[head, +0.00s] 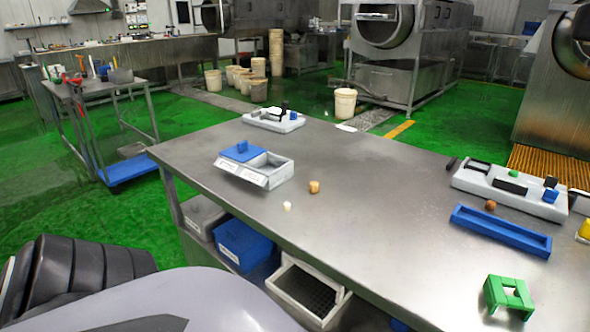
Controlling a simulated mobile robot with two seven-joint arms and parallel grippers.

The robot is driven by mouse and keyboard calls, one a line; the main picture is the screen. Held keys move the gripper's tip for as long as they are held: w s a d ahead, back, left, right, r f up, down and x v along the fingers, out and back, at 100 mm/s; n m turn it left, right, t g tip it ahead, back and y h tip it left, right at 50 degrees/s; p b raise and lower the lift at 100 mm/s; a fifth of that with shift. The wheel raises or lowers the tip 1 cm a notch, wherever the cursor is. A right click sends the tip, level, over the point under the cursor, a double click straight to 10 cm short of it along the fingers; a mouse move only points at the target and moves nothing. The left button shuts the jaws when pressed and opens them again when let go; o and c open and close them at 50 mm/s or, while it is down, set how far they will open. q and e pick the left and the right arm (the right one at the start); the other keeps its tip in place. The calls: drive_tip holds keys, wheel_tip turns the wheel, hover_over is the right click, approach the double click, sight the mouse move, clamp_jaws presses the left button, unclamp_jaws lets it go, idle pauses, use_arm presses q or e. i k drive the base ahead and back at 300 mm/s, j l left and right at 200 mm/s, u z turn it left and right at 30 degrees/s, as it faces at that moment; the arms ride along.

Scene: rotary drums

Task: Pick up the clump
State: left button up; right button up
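Several small lumps lie on the metal table (370,200), and I cannot tell for sure which one is the clump. A tan, roughly round lump (314,187) sits near the middle of the table. A smaller whitish lump (287,206) lies to its left, closer to the front edge. A brown round lump (490,205) sits at the right, beside a blue tray (500,233). Neither of my grippers shows in the head view.
A white two-part box (267,175) with a blue block stands at the table's left. White holders (273,121) (510,188) carry dark and blue pieces. A green block (508,297) is at the lower right. Bins sit on the shelf below.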

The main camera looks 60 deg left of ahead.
sight(286, 205)
drive_tip(key=u, duration=1.8)
drive_tip(key=z, duration=1.45)
drive_tip(key=u, duration=1.45)
drive_tip(key=j+z, duration=0.15)
drive_tip(key=z, duration=0.15)
drive_tip(key=i, duration=0.05)
